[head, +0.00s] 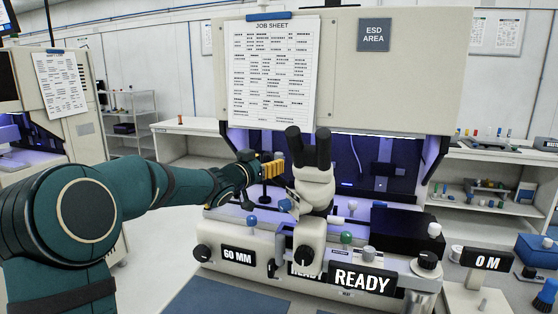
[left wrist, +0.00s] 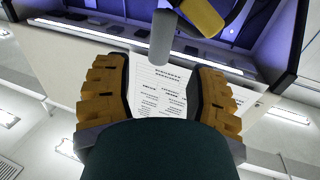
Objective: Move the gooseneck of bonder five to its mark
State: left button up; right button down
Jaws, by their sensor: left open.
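The bonder (head: 350,60) in front of me has a job sheet and a microscope (head: 315,185). My left gripper (head: 280,168) reaches in from the left, its yellow fingers just left of the microscope. In the left wrist view it is open (left wrist: 160,95), with nothing held between its fingers. A grey cylinder (left wrist: 162,38) and a yellow cylinder (left wrist: 203,15) beside a dark curved piece show at the top of that view. They may belong to the gooseneck, but I cannot tell. In the head view I cannot pick out the gooseneck or its mark. My right gripper is not in view.
The bonder's front carries a "60 MM" label (head: 237,255), a "READY" sign (head: 362,280) and several knobs. A black box (head: 405,228) sits right of the microscope. Another machine (head: 65,100) stands at left. A "0 M" display (head: 487,261) and shelves are at right.

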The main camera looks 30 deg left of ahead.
aim_at(279, 157)
pick_arm(q)
jog(key=w, duration=0.6)
jog(key=shift+d, duration=0.15)
jog(key=shift+o, duration=0.2)
jog(key=shift+s, duration=0.1)
grip_shut()
